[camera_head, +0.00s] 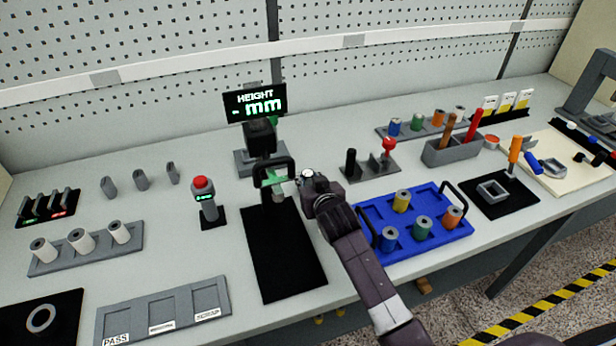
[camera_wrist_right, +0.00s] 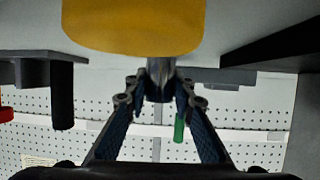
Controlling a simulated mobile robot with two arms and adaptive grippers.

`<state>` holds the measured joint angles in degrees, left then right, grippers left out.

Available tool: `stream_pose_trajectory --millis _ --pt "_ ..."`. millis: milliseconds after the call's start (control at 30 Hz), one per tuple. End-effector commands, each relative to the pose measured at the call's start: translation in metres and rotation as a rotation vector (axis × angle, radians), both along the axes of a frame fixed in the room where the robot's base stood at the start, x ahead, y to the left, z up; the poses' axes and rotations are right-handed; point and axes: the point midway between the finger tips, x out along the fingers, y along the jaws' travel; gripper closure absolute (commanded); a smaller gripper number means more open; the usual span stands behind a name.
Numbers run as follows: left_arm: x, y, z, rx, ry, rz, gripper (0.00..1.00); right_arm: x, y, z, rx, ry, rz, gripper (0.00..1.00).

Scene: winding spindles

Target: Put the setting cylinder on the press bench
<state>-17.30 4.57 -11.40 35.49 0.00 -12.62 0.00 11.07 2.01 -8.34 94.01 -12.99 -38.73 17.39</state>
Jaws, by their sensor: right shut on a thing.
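My right gripper (camera_head: 305,178) is raised in front of the height gauge. In the wrist view the right gripper (camera_wrist_right: 160,95) is shut on a grey metal cylinder (camera_wrist_right: 161,75), which I take to be the setting cylinder. A silver end (camera_head: 307,174) shows at the gripper tip in the head view. A large yellow rounded thing (camera_wrist_right: 135,25) overlaps the cylinder; I cannot tell whether it is part of it. A grey press-like frame (camera_head: 588,85) stands at the far right, probably at the press bench. My left gripper is out of view.
The height gauge (camera_head: 260,135) has a black mat (camera_head: 283,262) before it. A blue tray (camera_head: 432,245) with coloured spools lies right of my forearm. A black knob (camera_head: 351,160), a red knob (camera_head: 389,145) and a grey tool holder (camera_head: 452,152) stand behind.

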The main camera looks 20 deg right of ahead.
Motion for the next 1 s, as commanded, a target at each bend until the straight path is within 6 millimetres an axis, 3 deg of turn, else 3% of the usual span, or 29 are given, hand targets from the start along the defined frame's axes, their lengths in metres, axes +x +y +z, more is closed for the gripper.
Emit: stream_pose_trajectory --millis 233,267,400,767,1000 --pt "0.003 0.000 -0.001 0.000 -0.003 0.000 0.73 0.001 0.000 0.000 0.001 -0.003 0.000 1.00" --pt "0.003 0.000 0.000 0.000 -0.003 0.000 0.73 0.000 0.000 -0.001 0.001 0.000 0.000 0.74" --pt "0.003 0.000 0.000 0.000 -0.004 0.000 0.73 0.000 0.000 0.000 0.001 0.000 0.000 0.60" --pt "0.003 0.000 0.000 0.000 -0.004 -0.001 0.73 -0.003 0.000 0.002 0.001 -0.001 0.000 0.60" --pt "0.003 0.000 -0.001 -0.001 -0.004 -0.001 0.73 -0.029 0.001 0.012 0.002 0.000 -0.001 0.60"
